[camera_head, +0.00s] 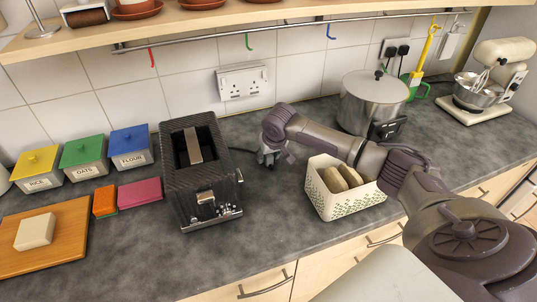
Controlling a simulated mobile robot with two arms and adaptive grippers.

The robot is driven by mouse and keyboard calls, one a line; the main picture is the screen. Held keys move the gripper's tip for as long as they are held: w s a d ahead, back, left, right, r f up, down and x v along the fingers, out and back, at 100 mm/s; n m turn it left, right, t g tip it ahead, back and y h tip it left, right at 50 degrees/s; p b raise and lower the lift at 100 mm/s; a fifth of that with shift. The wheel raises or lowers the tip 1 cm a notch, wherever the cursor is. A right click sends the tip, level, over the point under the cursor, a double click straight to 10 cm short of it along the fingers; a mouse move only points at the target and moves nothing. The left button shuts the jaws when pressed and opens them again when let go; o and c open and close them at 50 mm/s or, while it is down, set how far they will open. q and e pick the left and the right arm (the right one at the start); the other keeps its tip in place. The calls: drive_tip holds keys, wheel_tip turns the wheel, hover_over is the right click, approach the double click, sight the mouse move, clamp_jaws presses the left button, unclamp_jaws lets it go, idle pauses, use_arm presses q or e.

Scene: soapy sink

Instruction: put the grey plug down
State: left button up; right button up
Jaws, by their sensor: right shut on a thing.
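My right arm reaches in from the right across the counter. Its gripper (272,157) points down just right of the toaster, low over the worktop. It is shut on the grey plug (268,159), which is small and mostly hidden by the fingers and wrist. I cannot tell whether the plug touches the counter. A dark cord runs from beside the black toaster (192,178) toward the gripper. My left gripper is not in view.
A white basket (340,205) with bread rolls stands under my right forearm. A steel pot (373,100) is behind the arm. A double wall socket (243,81) is behind the gripper. Canisters, sponges and a wooden board (55,255) are left. The front counter is clear.

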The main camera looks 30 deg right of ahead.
drive_tip(key=shift+f, duration=0.15)
drive_tip(key=o, duration=1.1)
drive_tip(key=shift+r, duration=0.5)
drive_tip(key=b+v, duration=0.1)
drive_tip(key=v, duration=1)
drive_tip(key=shift+s+a+r, duration=0.1)
drive_tip(key=shift+s+r, duration=0.05)
